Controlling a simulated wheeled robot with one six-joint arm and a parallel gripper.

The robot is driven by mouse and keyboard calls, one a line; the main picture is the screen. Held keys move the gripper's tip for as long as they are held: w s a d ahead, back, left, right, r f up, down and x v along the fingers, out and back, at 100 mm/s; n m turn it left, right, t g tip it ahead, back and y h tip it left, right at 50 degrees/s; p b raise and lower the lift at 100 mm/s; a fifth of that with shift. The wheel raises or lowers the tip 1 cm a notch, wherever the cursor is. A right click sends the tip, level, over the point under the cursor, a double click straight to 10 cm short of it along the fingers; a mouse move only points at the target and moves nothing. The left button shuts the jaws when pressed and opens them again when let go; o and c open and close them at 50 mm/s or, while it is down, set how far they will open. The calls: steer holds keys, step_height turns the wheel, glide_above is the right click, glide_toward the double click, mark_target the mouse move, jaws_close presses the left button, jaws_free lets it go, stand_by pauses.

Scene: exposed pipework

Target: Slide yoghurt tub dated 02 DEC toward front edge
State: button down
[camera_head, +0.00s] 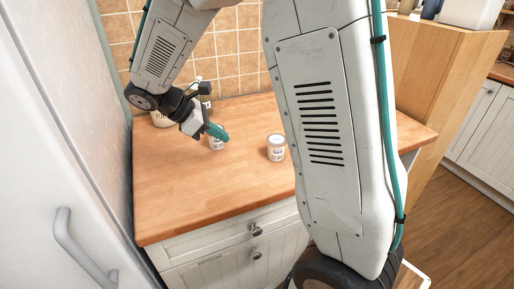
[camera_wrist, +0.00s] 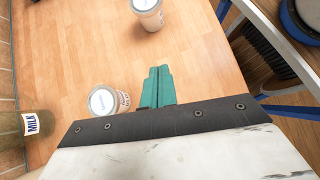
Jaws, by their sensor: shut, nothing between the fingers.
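Two small white tubs with printed labels stand upright on the wooden worktop. One tub (camera_head: 216,144) is right by my gripper (camera_head: 217,132), partly covered by it in the head view. In the wrist view this tub (camera_wrist: 105,101) is just left of the green fingers (camera_wrist: 159,73); I cannot tell whether they touch. The other tub (camera_head: 276,148) stands apart to the right, and shows at the top of the wrist view (camera_wrist: 148,13). The dates are too small to read, so I cannot tell which tub is 02 DEC. My gripper is shut and empty.
The worktop (camera_head: 185,205) is clear toward its front edge, above white drawers (camera_head: 232,242). A container labelled MILK (camera_wrist: 28,124) stands left in the wrist view, near the tiled wall (camera_head: 237,50). A white fridge-like door (camera_head: 60,130) borders the worktop's left side.

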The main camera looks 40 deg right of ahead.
steer(key=f, duration=0.1)
glide_toward(268, 154)
steer(key=f, duration=0.3)
steer(key=shift+s+a+f, duration=0.1)
steer(key=shift+a+f, duration=0.2)
steer(key=d, duration=0.1)
steer(key=s+d, duration=0.1)
steer(key=d, duration=0.1)
steer(key=shift+s+d+f, duration=0.1)
steer(key=shift+s+f, duration=0.1)
steer(key=shift+s+d, duration=0.15)
steer(key=shift+d, duration=0.25)
steer(key=shift+s+d, duration=0.25)
steer(key=shift+d, duration=0.3)
steer(key=shift+s+d, duration=0.25)
steer(key=shift+d, duration=0.3)
steer(key=shift+a, duration=0.1)
